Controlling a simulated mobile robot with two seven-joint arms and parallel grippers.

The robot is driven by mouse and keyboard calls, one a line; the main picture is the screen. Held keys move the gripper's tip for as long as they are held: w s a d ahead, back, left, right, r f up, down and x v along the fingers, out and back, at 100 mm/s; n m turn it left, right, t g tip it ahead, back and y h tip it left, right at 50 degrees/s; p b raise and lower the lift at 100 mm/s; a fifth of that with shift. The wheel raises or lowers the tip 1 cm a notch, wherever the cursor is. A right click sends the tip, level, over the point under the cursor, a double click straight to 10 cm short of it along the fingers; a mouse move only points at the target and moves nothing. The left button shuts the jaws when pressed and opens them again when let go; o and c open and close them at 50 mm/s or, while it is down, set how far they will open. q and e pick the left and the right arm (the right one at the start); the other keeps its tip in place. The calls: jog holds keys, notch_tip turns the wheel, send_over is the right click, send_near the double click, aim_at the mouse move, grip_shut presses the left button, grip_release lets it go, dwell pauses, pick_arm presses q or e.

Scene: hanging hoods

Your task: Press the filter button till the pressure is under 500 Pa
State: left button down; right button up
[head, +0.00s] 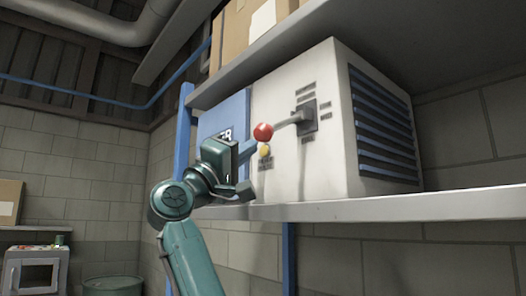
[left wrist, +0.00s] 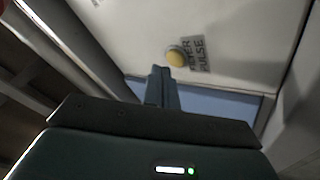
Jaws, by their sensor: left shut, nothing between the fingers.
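The yellow filter button (head: 265,151) sits low on the front of a white box unit (head: 335,165), just below a red ball knob (head: 263,132) on a grey lever. In the left wrist view the round yellow button (left wrist: 177,55) has a label beside it, of which "PULSE" can be read. My left gripper (head: 251,153) is shut and empty, its tips close to the button. In the left wrist view the closed fingertips (left wrist: 161,70) lie just short of the button in the picture; I cannot tell whether they touch. No pressure reading is visible. My right gripper is not in view.
The unit stands on a grey shelf (head: 420,207) with a blue upright (head: 183,140) at its left. A blue panel (head: 222,112) is partly hidden behind my gripper. Cardboard boxes (head: 236,32) sit on the shelf above. The lever juts out near my fingers.

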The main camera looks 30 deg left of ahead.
pick_arm(q)
jog(key=shift+w, duration=0.15)
jog(key=shift+w+d, duration=0.15)
jog(key=shift+w, duration=0.1)
dwell(0.3)
jog(key=shift+w+d, duration=0.15)
jog(key=shift+w, duration=0.2)
jog(key=shift+s, duration=0.15)
dwell(0.4)
jog(key=shift+s+a, duration=0.25)
jog(key=shift+s, duration=0.35)
